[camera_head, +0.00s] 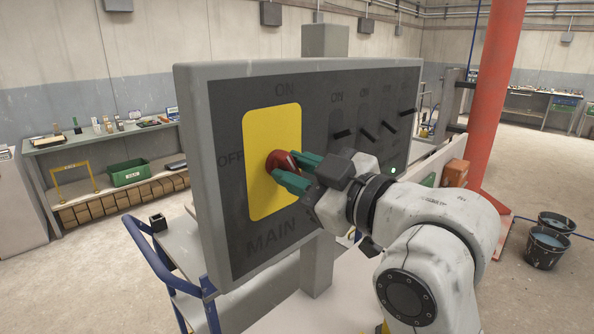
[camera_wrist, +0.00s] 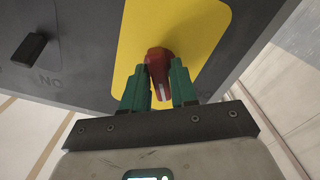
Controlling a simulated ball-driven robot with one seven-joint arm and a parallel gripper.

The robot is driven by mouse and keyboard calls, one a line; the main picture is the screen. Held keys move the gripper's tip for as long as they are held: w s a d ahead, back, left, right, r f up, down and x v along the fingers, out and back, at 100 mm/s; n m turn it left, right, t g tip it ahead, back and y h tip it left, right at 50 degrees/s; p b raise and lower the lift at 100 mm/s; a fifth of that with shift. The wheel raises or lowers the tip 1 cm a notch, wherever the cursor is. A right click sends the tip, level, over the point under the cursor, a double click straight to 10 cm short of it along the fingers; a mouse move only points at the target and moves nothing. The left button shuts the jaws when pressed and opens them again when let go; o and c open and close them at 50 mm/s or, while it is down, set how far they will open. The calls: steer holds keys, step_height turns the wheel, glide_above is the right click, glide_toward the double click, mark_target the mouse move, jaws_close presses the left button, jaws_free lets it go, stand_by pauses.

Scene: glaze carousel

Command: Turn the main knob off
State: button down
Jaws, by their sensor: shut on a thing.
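The red main knob (camera_head: 281,158) sits on a yellow plate (camera_head: 258,196) on the dark panel face (camera_head: 229,245). The panel reads ON above the plate, OFF at its left and MAIN below. My gripper (camera_head: 287,168) is shut on the knob, its green fingers on either side of it. In the wrist view the red knob (camera_wrist: 158,66) shows between the fingers of my gripper (camera_wrist: 158,88). A white mark on the knob's end faces the bottom of that view. The exact angle of the knob against the labels is hard to tell.
Several black levers (camera_head: 367,134) stick out of the panel to the right, near my wrist. A small green light (camera_head: 394,170) shows beside them. A blue-railed cart (camera_head: 160,262) stands at lower left, a red column (camera_head: 492,100) and buckets (camera_head: 546,248) at right.

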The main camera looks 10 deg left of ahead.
steer(key=shift+f+n+b, duration=0.15)
steer(key=shift+n+b, duration=0.15)
steer(key=shift+b, duration=0.15)
steer(key=shift+n+b, duration=5.7)
steer(key=c, duration=1.1)
jaws_free()
steer(key=shift+o, duration=0.2)
